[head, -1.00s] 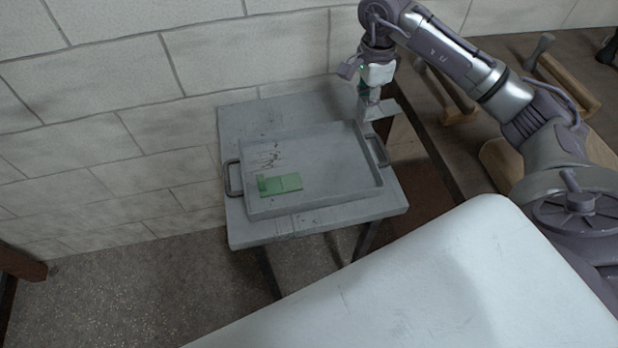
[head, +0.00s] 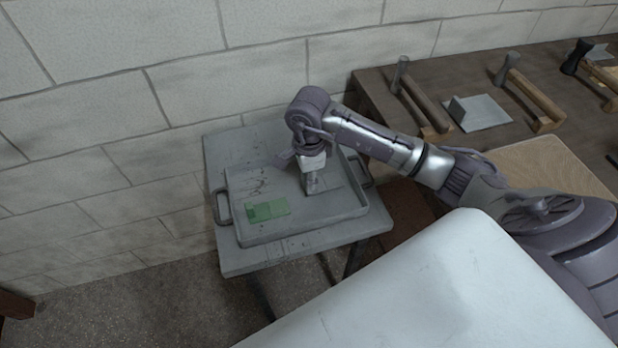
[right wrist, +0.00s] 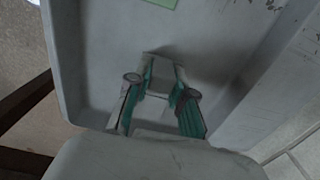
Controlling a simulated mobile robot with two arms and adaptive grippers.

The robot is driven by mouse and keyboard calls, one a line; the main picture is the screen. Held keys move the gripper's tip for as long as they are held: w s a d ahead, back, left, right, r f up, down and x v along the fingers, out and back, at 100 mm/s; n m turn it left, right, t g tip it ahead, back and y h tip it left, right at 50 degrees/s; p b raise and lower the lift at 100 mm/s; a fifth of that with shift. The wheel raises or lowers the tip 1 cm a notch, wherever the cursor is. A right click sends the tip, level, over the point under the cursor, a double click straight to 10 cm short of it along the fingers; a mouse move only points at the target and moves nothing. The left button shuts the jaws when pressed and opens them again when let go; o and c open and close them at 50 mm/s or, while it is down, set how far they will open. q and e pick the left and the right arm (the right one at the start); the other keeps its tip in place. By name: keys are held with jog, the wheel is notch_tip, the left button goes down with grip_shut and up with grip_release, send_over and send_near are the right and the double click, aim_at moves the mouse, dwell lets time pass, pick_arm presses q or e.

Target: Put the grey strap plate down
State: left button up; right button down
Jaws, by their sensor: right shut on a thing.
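My right gripper (head: 312,166) is over the right part of a grey tray (head: 262,237), pointing down. It is shut on the grey strap plate (head: 312,186), a pale grey piece below the fingers. I cannot tell whether the plate touches the tray floor. In the right wrist view the teal fingers (right wrist: 162,98) stand on both sides of the plate (right wrist: 152,112). A green patch (head: 272,209) with a small raised block shape lies in the tray, left of the gripper. My left gripper is out of view.
The tray has side handles (head: 222,206) and stands on a small grey table (head: 222,150) by a block wall. At the right, a dark bench (head: 440,85) bears another grey plate (head: 484,113) and several wooden pieces with dark posts.

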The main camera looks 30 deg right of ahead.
jog(key=shift+f, duration=0.5)
jog(key=shift+f, duration=0.1)
jog(key=c, duration=1)
grip_release()
jog(key=shift+r, duration=0.25)
notch_tip(320, 180, up, 12)
jog(key=shift+f+b, duration=0.1)
jog(key=shift+b, duration=0.7)
